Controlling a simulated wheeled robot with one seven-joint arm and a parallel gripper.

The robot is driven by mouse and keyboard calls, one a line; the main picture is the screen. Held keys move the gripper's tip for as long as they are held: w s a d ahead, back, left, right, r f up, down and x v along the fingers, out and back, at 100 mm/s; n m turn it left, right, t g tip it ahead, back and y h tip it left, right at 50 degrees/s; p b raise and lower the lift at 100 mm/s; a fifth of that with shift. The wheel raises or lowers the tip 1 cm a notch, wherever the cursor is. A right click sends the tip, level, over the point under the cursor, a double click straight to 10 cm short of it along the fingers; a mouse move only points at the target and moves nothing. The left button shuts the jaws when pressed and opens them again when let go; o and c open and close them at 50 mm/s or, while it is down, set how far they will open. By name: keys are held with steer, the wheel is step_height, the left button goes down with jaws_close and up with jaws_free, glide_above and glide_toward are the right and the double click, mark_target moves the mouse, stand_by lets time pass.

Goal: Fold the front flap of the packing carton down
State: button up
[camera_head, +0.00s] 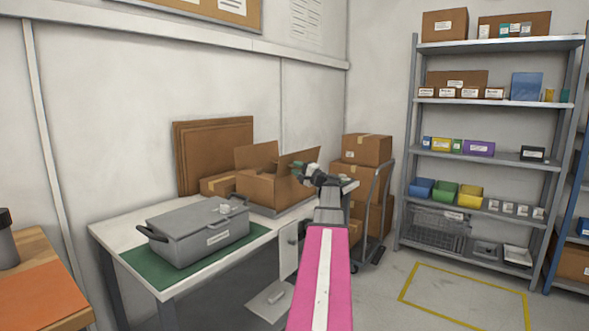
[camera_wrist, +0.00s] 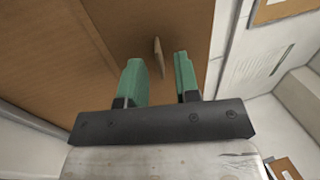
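The brown packing carton (camera_head: 257,190) stands open at the far end of the white workbench, with flaps standing up. One raised flap (camera_head: 256,157) is at its back left, another (camera_head: 287,162) at its right beside my gripper (camera_head: 299,168). In the wrist view my gripper (camera_wrist: 157,62) shows two green fingers, apart. A thin brown cardboard edge (camera_wrist: 158,45) shows in the gap between the fingertips; I cannot tell whether they touch it. Brown cardboard (camera_wrist: 145,22) fills the view beyond. My arm hides part of the carton's right side.
A grey lidded case (camera_head: 198,233) lies on a green mat (camera_head: 150,280) at the bench's near end. Flat cardboard sheets (camera_head: 213,145) lean on the wall behind. Stacked boxes (camera_head: 366,150) on a hand truck (camera_head: 384,190) stand right of the carton. Shelving (camera_head: 490,103) is farther right.

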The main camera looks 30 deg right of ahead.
steer(key=shift+x, duration=0.85)
steer(key=shift+c, duration=0.3)
jaws_close()
